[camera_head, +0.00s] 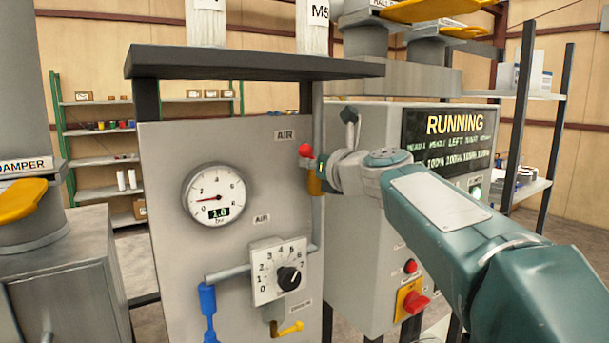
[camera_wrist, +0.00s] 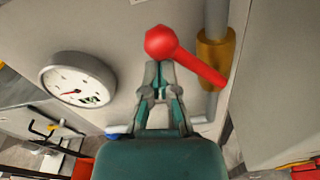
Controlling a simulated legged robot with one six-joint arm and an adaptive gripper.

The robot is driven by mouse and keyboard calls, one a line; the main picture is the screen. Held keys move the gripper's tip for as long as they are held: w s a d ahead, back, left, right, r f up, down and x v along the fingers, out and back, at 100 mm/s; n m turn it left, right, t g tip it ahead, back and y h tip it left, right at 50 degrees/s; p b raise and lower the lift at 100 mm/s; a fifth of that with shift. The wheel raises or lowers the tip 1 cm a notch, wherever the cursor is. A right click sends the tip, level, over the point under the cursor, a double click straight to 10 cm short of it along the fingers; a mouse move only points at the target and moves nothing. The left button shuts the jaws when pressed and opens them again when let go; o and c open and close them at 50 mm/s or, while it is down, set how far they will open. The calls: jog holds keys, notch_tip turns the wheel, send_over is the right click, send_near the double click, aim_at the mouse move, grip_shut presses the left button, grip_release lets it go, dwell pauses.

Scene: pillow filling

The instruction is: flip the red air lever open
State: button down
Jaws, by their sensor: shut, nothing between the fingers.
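The red air lever (camera_wrist: 190,62) shows in the wrist view as a red ball knob with a red handle. The handle slants down to the right to a brass valve (camera_wrist: 214,60) on a grey vertical pipe. In the head view the red knob (camera_head: 305,150) sits under the upper AIR label, with the brass valve (camera_head: 314,181) below it, partly hidden by my wrist. My gripper (camera_wrist: 158,68) is shut and empty, its fingertips right by the underside of the lever near the knob. I cannot tell whether they touch. In the head view my gripper's fingers are mostly hidden.
A round gauge (camera_head: 214,196) reads about 1.0 on the grey panel (camera_head: 170,270). Below are a dial (camera_head: 289,278) and a yellow drain handle (camera_head: 291,328). The cabinet (camera_head: 365,230) with a RUNNING screen (camera_head: 449,137) and red button stands close at right. A dark shelf (camera_head: 255,64) overhangs the panel.

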jog(key=shift+w+d+r+m, duration=0.55)
jog(key=shift+d+r+m, duration=0.1)
jog(key=shift+d, duration=0.15)
jog(key=shift+w+d+r+m, duration=0.55)
jog(key=shift+d+r, duration=0.1)
jog(key=shift+d, duration=0.25)
